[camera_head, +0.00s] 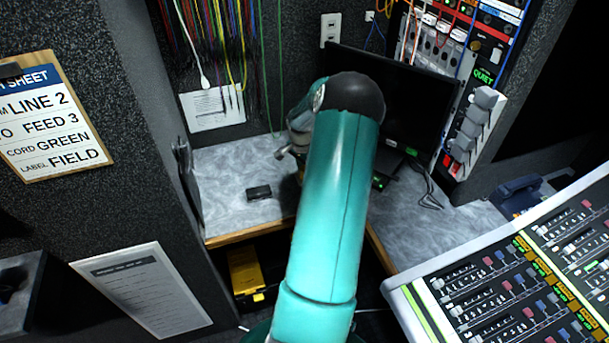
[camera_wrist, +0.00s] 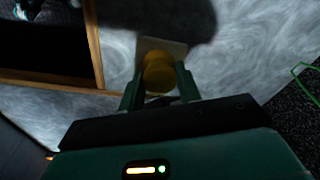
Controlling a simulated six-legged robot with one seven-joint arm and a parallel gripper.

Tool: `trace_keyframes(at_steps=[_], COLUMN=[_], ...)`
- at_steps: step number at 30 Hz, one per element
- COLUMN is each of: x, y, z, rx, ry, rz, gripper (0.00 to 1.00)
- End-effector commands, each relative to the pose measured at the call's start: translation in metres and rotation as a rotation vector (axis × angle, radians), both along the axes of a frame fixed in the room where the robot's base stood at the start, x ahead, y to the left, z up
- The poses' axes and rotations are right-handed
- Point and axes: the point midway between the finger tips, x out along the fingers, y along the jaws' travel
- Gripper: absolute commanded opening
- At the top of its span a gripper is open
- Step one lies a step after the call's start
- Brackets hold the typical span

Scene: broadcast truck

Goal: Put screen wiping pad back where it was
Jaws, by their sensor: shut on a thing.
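The screen wiping pad appears in the wrist view as a yellow rounded grip (camera_wrist: 158,73) on a pale square pad (camera_wrist: 172,46). My gripper (camera_wrist: 160,92) has its two green fingers closed on either side of the yellow grip. The pad is over the grey marbled desk (camera_wrist: 240,60), near its wooden edge. I cannot tell whether it touches the surface. In the head view my teal arm hides the pad and most of the gripper. A dark monitor (camera_head: 405,90) stands behind my arm.
A small black box (camera_head: 259,192) lies on the desk left of my arm. A patch panel with cables (camera_head: 460,70) rises at right. A mixing console (camera_head: 510,290) fills the lower right. A yellow case (camera_head: 246,272) sits below the desk. Desk space around the box is clear.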

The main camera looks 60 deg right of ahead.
Motion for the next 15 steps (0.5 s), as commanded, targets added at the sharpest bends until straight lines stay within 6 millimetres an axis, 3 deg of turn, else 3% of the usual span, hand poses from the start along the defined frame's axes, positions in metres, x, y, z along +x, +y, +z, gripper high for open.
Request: trace_keyframes(at_steps=[9,15], x=[0.011,0.011], y=[-0.018,-0.017], z=[-0.024,-0.051], rx=[0.0,0.0], ry=[-0.001,-0.001], rz=[-0.001,0.0], gripper=[0.15,0.15])
